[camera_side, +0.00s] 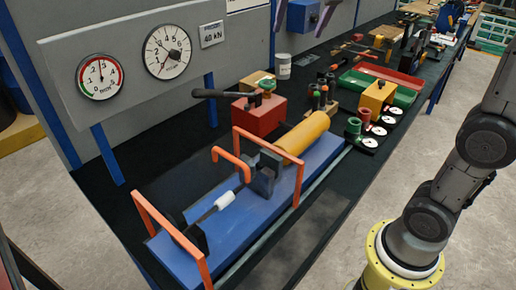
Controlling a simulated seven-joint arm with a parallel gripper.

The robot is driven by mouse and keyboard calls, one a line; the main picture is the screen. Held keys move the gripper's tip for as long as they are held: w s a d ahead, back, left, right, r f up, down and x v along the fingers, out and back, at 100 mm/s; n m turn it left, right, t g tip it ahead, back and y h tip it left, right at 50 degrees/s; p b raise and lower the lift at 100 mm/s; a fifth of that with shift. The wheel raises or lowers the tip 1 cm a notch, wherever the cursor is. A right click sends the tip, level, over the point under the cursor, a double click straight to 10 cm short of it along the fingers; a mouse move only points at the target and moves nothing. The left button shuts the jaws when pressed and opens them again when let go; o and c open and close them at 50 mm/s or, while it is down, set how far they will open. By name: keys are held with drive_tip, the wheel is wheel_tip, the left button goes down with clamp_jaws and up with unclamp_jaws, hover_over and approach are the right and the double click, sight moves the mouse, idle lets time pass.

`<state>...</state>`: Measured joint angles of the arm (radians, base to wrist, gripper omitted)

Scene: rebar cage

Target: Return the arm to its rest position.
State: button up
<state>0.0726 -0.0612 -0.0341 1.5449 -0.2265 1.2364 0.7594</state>
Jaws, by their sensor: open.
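My gripper is out of the picture. Only links of my dark grey arm (487,140) show at the right edge. They rise from a yellow ring-shaped base (385,272) at the lower right and leave the frame at the upper right. The arm links stand to the right of the black bench (322,222), over the floor side, and no link is seen touching anything on the bench.
A blue bed (262,215) with orange guard frames (240,168), a yellow cylinder (302,136) and a red block (258,115) fills the near bench. Gauges (167,52) stand behind. Farther back are a green tray (382,88) and small tools. Floor at right is clear.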

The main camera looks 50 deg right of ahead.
drive_tip(key=s+a+f+n+y, duration=0.1)
drive_tip(key=s+a+f+n, duration=0.2)
drive_tip(key=s+f, duration=0.5)
drive_tip(key=s+a+f+n+y, duration=0.1)
drive_tip(key=s+a+f+n, duration=0.3)
drive_tip(key=s+f, duration=0.5)
drive_tip(key=s+n, duration=0.2)
drive_tip(key=s, duration=0.2)
drive_tip(key=shift+s+a+t+y, duration=0.2)
drive_tip(key=shift+t+y, duration=0.1)
drive_tip(key=shift+y, duration=0.1)
idle(2.2)
